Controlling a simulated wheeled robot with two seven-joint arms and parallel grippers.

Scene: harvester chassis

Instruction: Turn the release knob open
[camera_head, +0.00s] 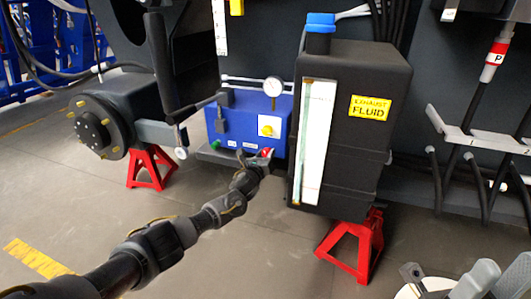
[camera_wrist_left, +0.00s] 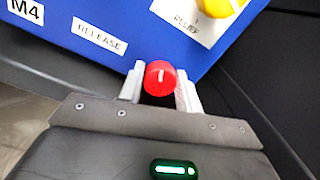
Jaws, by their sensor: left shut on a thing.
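The red release knob (camera_head: 267,152) sits at the lower front of a blue box (camera_head: 233,119). In the left wrist view the round red knob (camera_wrist_left: 160,76) shows a short white line that stands about upright in the picture. A white RELEASE label (camera_wrist_left: 100,34) is on the blue face near it. My left gripper (camera_head: 263,156) reaches the knob from the front. Its pale fingers (camera_wrist_left: 160,88) are one on each side of the knob, shut on it. The knob's base is hidden.
A yellow relief knob (camera_wrist_left: 228,4) is above the red one. A gauge (camera_head: 273,87) tops the box. A black exhaust fluid tank (camera_head: 348,130) stands close on the right, and a black hub (camera_head: 97,124) on the left.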

